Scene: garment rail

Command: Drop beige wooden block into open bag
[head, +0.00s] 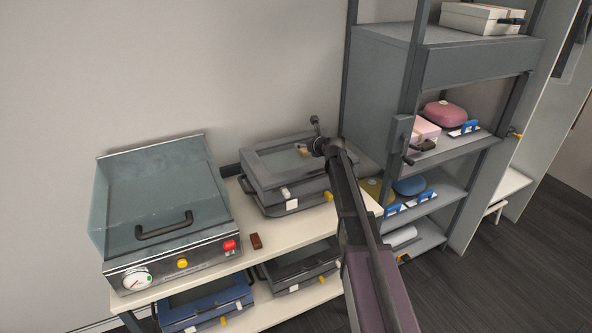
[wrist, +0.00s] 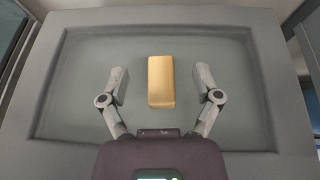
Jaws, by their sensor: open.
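The beige wooden block (wrist: 161,82) lies on the recessed grey lid of a case (wrist: 70,85) in the wrist view, with its long side pointing away from me. My gripper (wrist: 160,76) is open, one finger on each side of the block with a gap to both. In the head view my gripper (head: 318,138) is over the grey case on the upper shelf, and the block (head: 303,149) shows small beside it. I cannot make out an open bag in either view.
A grey machine with a clear hood (head: 160,205) stands left of the case. A small dark red block (head: 256,241) lies between them. Blue and dark cases sit on the lower shelf. A grey shelf unit (head: 378,90) with pink and blue items stands close on the right.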

